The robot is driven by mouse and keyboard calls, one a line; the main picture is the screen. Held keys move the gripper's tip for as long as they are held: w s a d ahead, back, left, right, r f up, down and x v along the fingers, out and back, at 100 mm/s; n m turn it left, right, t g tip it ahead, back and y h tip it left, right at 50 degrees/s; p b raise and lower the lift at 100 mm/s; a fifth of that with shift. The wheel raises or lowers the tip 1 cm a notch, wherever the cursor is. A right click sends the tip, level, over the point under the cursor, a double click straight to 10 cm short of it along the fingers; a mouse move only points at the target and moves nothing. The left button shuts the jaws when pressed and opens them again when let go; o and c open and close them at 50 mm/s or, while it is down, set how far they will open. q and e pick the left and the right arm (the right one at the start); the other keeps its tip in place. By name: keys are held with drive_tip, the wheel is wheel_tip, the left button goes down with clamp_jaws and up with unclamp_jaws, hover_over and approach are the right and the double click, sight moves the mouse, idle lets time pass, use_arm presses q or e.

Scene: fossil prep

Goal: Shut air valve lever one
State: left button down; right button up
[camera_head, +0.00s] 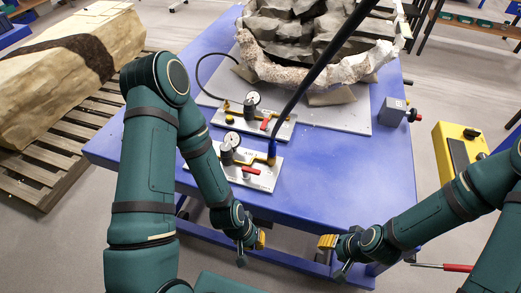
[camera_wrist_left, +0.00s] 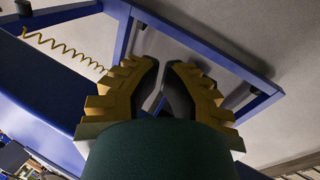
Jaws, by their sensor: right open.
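Two pale valve plates lie on the blue table in the head view. The nearer valve plate (camera_head: 262,182) carries a gauge (camera_head: 232,139) and a red lever (camera_head: 250,171). The farther valve plate (camera_head: 285,131) carries another gauge (camera_head: 253,98) and a red lever (camera_head: 266,123). The plate markings are too small to read, so I cannot tell which lever is number one. My left gripper (camera_head: 262,240) is beyond the table's front edge, apart from both levers; its fingers (camera_wrist_left: 165,64) show a gap with nothing between them. My right gripper (camera_head: 326,242) is open and empty near the front edge.
A large fossil block (camera_head: 315,65) stands on a board at the back of the blue table (camera_head: 340,175). A dark hose rises from the nearer plate. A grey box with a red knob (camera_head: 394,111) sits at right. The table's front right is clear.

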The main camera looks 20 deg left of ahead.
use_arm(q)
drive_tip(key=p+v, duration=0.4)
drive_tip(key=v, duration=0.1)
wheel_tip(320, 180, up, 17)
drive_tip(key=m+t+y+p, duration=0.2)
drive_tip(key=m+t+y, duration=0.1)
drive_tip(key=y, duration=0.1)
hover_over(251, 173)
drive_tip(key=d, duration=0.2)
drive_tip(key=shift+w+f, duration=0.25)
use_arm(e)
wheel_tip(251, 173, up, 8)
drive_tip(key=shift+w+d, duration=0.15)
drive_tip(key=shift+w, duration=0.05)
use_arm(q)
drive_tip(key=shift+f, duration=0.1)
drive_tip(key=b+x, duration=0.1)
drive_tip(key=x, duration=0.9)
use_arm(e)
drive_tip(key=shift+f, duration=0.8)
use_arm(q)
drive_tip(key=shift+d, duration=0.1)
use_arm(e)
drive_tip(key=shift+f, duration=0.15)
use_arm(q)
drive_tip(key=shift+s+b, duration=0.15)
drive_tip(key=shift+b, duration=0.3)
use_arm(e)
drive_tip(key=shift+f, duration=0.2)
